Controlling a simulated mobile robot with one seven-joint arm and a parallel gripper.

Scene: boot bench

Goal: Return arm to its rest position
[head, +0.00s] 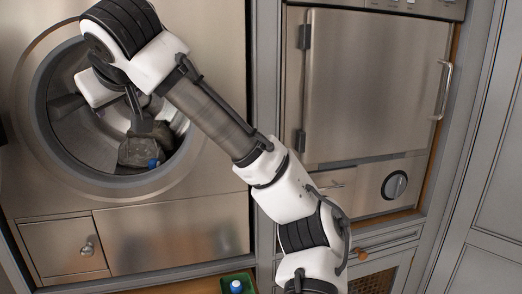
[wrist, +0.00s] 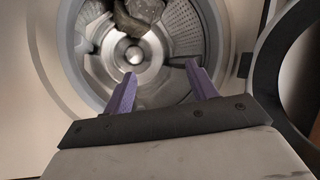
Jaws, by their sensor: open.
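My arm (head: 215,110) reaches from the lower right up and across to the round opening of a front-loading steel machine at the left. My gripper (wrist: 161,70) shows in the wrist view with two purple fingers spread apart and nothing between them. It points at the opening and the metal drum (wrist: 135,52). In the head view my arm's end is at the opening, and its fingers are hard to make out. A grey-brown lumpy item (head: 134,152) lies in the drum, with a small blue part (head: 153,163) at its edge. A similar item (wrist: 135,18) shows beyond the fingers.
A round door ring (wrist: 268,70) stands close at the right in the wrist view. A steel cabinet door (head: 375,85) with a handle is shut at the right, above a dark knob (head: 394,185). A green tray (head: 228,278) with a blue-capped item (head: 236,287) sits at the bottom.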

